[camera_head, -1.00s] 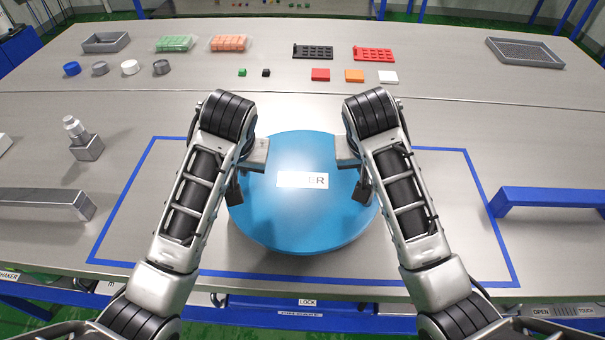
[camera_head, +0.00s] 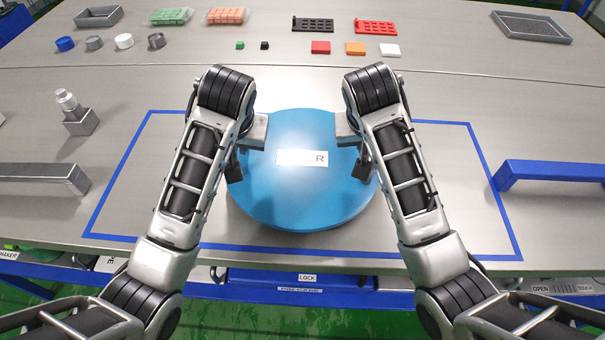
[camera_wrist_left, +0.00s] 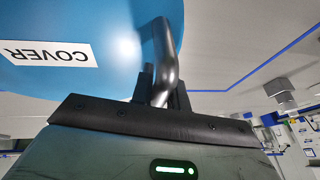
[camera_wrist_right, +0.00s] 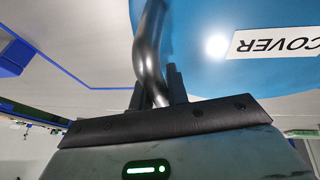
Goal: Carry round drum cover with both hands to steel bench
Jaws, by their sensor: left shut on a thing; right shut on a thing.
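The round blue drum cover (camera_head: 300,195) with a white label is between my two arms in the head view, over the blue-taped area of the steel bench (camera_head: 455,190). My left gripper (camera_wrist_left: 160,88) is shut on the cover's bent metal handle (camera_wrist_left: 165,60) at its left side. My right gripper (camera_wrist_right: 158,88) is shut on the matching handle (camera_wrist_right: 149,45) at the right side. The cover looks level. In the head view my wrists partly hide the handles. I cannot tell whether its underside touches the bench.
A blue tape line (camera_head: 128,165) frames the area around the cover. A grey bar (camera_head: 40,172) stands left and a blue bar (camera_head: 550,170) right. A metal fitting (camera_head: 77,115) stands at left. Small blocks and trays lie along the back. The bench's front edge is close.

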